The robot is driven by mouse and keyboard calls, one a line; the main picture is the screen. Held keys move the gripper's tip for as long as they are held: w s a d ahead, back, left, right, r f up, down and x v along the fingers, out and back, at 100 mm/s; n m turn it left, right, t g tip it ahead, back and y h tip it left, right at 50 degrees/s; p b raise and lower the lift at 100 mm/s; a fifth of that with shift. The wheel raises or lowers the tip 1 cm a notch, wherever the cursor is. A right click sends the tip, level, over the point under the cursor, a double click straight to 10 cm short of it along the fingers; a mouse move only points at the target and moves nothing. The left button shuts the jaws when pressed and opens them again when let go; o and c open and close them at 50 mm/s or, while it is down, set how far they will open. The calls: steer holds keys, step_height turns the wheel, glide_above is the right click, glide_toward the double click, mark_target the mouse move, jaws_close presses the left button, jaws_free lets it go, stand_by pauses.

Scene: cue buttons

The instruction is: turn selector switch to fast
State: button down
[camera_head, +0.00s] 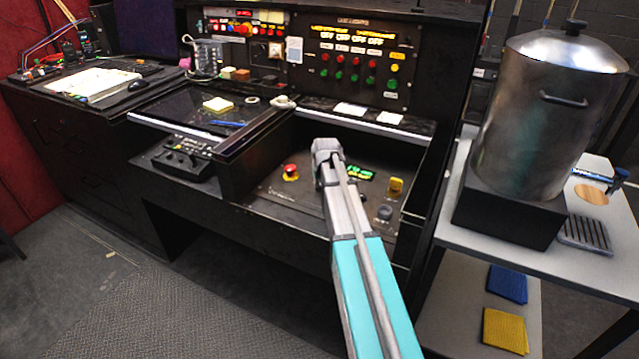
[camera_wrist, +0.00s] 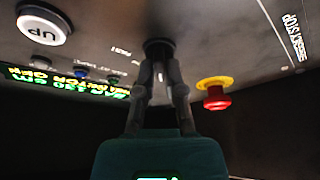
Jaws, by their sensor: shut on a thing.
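In the wrist view, the selector switch (camera_wrist: 158,47) is a dark round knob on the panel. My gripper (camera_wrist: 159,68) is closed on it, with one fingertip at each side of its lower part. Small white lettering (camera_wrist: 121,50) stands left of the knob; I cannot read it surely. Which way the switch points cannot be made out. In the head view, my arm reaches over the console panel (camera_head: 262,188) and hides the switch and fingertips.
A red emergency button (camera_head: 290,172) sits left of my arm; in the wrist view it is on the right (camera_wrist: 216,97). A green-lit display (camera_head: 357,173), a yellow button (camera_head: 396,185) and a grey round button (camera_head: 384,212) lie to the right. Dark console walls surround the panel.

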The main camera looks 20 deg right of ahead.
steer(key=m+h, duration=0.1)
steer(key=m, duration=0.3)
steer(key=shift+a+g, duration=0.1)
steer(key=shift+g, duration=0.3)
steer(key=m, duration=0.2)
steer(key=m+g+h, duration=0.1)
steer(key=m, duration=0.1)
steer(key=shift+w+m+h, duration=0.1)
steer(key=shift+m+h, duration=0.2)
steer(key=m+g, duration=0.1)
steer(key=m, duration=0.1)
steer(key=m+g+h, duration=0.1)
steer(key=m, duration=0.2)
steer(key=shift+w, duration=0.1)
steer(key=shift+m+g, duration=0.6)
steer(key=shift+m, duration=1.1)
steer(key=c, duration=0.7)
jaws_free()
steer(key=shift+c, duration=0.2)
